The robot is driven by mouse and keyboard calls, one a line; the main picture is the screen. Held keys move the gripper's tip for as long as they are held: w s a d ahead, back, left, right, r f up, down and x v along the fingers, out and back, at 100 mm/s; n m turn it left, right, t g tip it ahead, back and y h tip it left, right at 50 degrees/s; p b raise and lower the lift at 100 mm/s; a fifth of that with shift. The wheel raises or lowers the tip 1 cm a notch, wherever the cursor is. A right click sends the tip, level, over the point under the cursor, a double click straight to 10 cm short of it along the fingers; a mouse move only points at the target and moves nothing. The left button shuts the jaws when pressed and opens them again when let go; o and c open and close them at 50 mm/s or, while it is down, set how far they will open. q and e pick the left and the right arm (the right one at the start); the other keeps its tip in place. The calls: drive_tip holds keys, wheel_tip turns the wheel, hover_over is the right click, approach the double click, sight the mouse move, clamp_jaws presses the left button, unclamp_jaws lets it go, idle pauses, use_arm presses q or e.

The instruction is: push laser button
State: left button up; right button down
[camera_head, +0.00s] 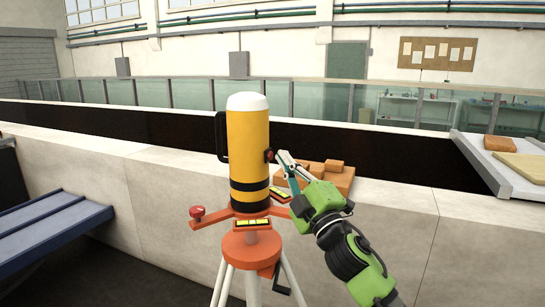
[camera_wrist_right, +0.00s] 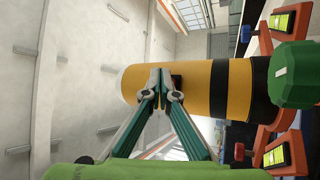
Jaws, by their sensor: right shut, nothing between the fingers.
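The laser is a yellow cylinder (camera_head: 247,150) with a white cap and black bands, upright on an orange base and tripod. Its red button (camera_head: 269,155) sticks out from its right side. My right gripper (camera_head: 281,154) is shut and empty, its tips just right of the button. In the right wrist view the laser (camera_wrist_right: 208,88) lies sideways, and my right gripper (camera_wrist_right: 160,76) points at its side. A dark part of the button (camera_wrist_right: 176,81) shows beside the fingertips, which partly cover it; I cannot tell whether they touch. My left gripper is not in view.
Orange-brown blocks (camera_head: 326,176) sit on the pale ledge behind my right gripper. The orange base has a red knob (camera_head: 197,212) at left and yellow levels. A green knob (camera_wrist_right: 292,75) shows in the wrist view. A blue bench (camera_head: 45,232) stands at left.

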idle(0.5)
drive_tip(key=shift+w+a, duration=0.15)
drive_tip(key=shift+a, duration=0.3)
idle(0.3)
drive_tip(key=shift+s+d, duration=0.2)
drive_tip(key=shift+d, duration=0.3)
drive_tip(key=d, duration=0.2)
drive_tip(key=s+d+p, duration=0.1)
drive_tip(key=d+p, duration=0.1)
drive_tip(key=d, duration=0.1)
drive_tip(key=shift+s+d, duration=0.35)
drive_tip(key=shift+s, duration=0.05)
